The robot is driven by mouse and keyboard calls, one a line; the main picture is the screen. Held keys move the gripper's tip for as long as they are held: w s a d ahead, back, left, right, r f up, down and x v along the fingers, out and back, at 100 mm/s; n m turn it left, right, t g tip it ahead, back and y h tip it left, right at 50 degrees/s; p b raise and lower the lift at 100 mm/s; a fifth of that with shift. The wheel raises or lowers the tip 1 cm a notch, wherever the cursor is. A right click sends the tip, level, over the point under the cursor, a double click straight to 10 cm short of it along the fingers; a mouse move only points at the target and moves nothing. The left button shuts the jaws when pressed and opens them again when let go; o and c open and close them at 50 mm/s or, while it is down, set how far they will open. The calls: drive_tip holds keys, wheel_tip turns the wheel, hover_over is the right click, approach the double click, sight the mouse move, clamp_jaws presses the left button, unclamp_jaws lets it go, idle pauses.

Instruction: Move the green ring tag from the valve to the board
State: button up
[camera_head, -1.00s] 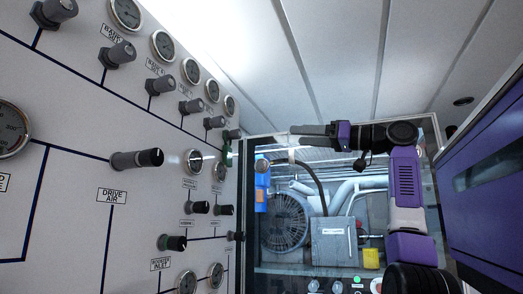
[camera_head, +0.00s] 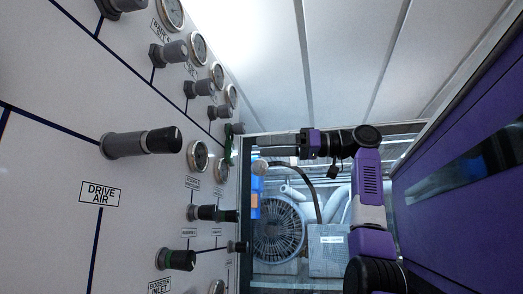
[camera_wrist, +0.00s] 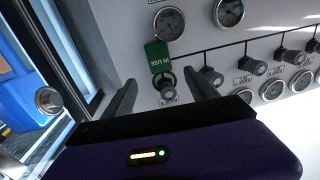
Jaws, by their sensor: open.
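The green ring tag (camera_wrist: 158,57), lettered IN USE, is at a valve (camera_wrist: 168,92) on the panel in the wrist view. Its ring appears around the valve's stem, with the plate lying toward a gauge. In the head view the green tag (camera_head: 229,150) is a thin strip at the far end of the panel, seen edge-on. My gripper (camera_wrist: 163,88) is open and empty, its two fingers on either side of the tagged valve in the picture. It also shows in the head view (camera_head: 268,145), pointing left at the panel, apart from the tag. I cannot make out the board.
The grey panel (camera_head: 60,65) on the left carries several protruding valves and gauges, including the large DRIVE AIR valve (camera_head: 140,143). Behind are a caged fan (camera_head: 278,232) and a blue object (camera_head: 255,203). A purple cabinet-like surface (camera_head: 450,190) stands at right.

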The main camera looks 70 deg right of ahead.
sight(233, 145)
drive_tip(key=p+x, duration=0.1)
drive_tip(key=x, duration=0.6)
drive_tip(key=shift+w, duration=0.25)
drive_tip(key=c, duration=1.4)
drive_tip(key=shift+r+p, duration=0.55)
drive_tip(key=shift+p, duration=0.2)
drive_tip(key=shift+s, duration=0.2)
drive_tip(key=shift+p+v, duration=0.65)
drive_tip(key=shift+v, duration=2.7)
